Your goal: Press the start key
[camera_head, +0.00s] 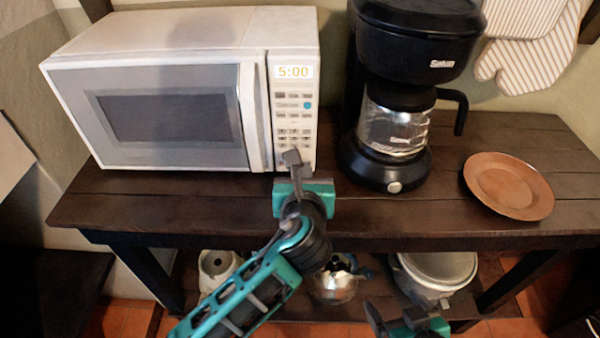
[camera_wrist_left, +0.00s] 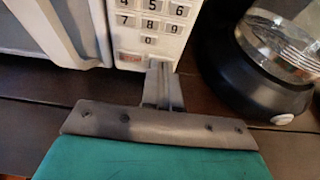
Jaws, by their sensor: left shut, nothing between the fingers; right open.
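The white microwave (camera_head: 150,90) stands on the wooden shelf top, door shut, display (camera_head: 293,72) reading 5:00. Its keypad (camera_head: 293,135) is on the right panel. In the left wrist view, number keys (camera_wrist_left: 150,22) show above a reddish key (camera_wrist_left: 130,57) at the lower left; its label is too small to read. My left gripper (camera_head: 292,157) is shut and empty, fingertips at the panel's lower edge. In the left wrist view, the fingertips (camera_wrist_left: 161,66) are right of the reddish key; I cannot tell whether they touch the panel. My right gripper (camera_head: 396,318) is open, low at the front.
A black coffee maker (camera_head: 405,35) with a glass carafe (camera_head: 393,128) stands close to the right of my left gripper. A brown plate (camera_head: 508,185) lies further right. Pots (camera_head: 440,270) sit on the lower shelf. The shelf top before the microwave is clear.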

